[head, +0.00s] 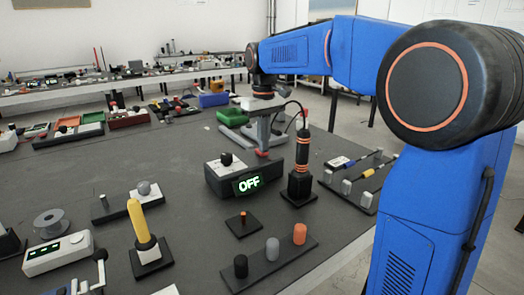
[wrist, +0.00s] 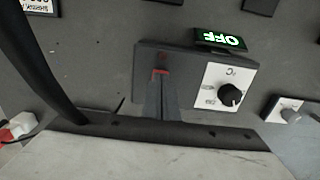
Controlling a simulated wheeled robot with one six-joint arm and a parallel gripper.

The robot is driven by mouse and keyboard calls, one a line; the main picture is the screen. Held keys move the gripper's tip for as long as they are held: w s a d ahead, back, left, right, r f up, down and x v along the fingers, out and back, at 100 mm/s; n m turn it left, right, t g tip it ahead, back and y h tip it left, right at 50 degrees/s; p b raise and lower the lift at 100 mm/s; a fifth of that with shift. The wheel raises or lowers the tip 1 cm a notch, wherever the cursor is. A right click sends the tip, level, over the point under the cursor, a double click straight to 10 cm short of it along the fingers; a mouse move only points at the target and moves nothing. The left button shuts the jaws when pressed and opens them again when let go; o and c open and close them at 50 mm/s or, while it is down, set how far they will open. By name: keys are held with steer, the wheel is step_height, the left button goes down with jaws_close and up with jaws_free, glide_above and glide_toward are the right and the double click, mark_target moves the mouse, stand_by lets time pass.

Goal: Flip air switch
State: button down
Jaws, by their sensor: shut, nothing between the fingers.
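A dark switch box (head: 219,184) stands on the table in the head view, with a lit green "OFF" display (head: 249,184) on its front. A white panel with a black knob (head: 226,159) is on its top left. In the wrist view the box (wrist: 146,58), the display (wrist: 220,40) and the knob (wrist: 230,96) show again. My gripper (head: 263,150) points down at the other end of the box top, away from the knob. Its fingers (wrist: 161,76) are shut and empty. Red shows at the fingertips; I cannot tell whether they touch the box. The fingers partly hide the switch area.
A black post with orange rings (head: 301,165) stands close right of the box. A tool rack (head: 350,186) is at right.

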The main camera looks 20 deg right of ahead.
step_height(320, 180, up, 7)
stand_by(1.0)
steer(key=shift+s, duration=0.15)
